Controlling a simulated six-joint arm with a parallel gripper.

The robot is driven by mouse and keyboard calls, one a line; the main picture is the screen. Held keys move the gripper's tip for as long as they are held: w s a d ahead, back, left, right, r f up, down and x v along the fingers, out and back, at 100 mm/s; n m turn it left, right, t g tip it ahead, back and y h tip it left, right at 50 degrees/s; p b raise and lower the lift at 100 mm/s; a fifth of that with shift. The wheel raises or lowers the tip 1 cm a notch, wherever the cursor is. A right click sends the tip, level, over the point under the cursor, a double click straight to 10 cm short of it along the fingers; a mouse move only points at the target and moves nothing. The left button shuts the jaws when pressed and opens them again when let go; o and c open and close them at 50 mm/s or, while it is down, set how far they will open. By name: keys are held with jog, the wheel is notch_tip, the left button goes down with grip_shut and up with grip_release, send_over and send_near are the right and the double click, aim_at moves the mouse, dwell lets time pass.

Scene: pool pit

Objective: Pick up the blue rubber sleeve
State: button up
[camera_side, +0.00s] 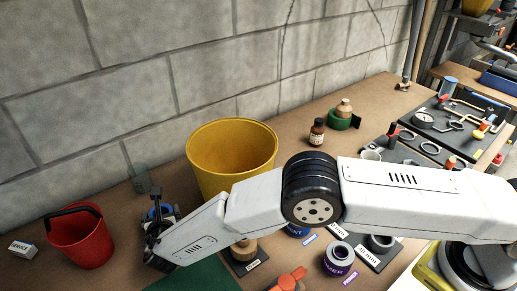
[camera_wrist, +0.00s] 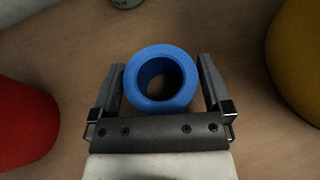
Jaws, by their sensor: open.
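The blue rubber sleeve (camera_wrist: 160,104) is a short, thick ring seen end-on in the wrist view, with its dark hole facing the camera. My gripper (camera_wrist: 162,66) is open, one finger on each side of the sleeve. Small gaps show between the fingers and the ring, the left one narrower. In the side view, a bit of the blue sleeve (camera_side: 158,212) shows behind my gripper (camera_side: 156,215); the rest is hidden by the fingers and the wrist.
A red bucket (camera_side: 82,238) stands left of my gripper and a large yellow bucket (camera_side: 232,160) stands behind and to the right. A block wall (camera_side: 130,90) closes the back.

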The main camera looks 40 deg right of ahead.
jog(key=c, duration=1.3)
jog(key=shift+r, duration=0.15)
notch_tip(320, 180, up, 10)
dwell(0.6)
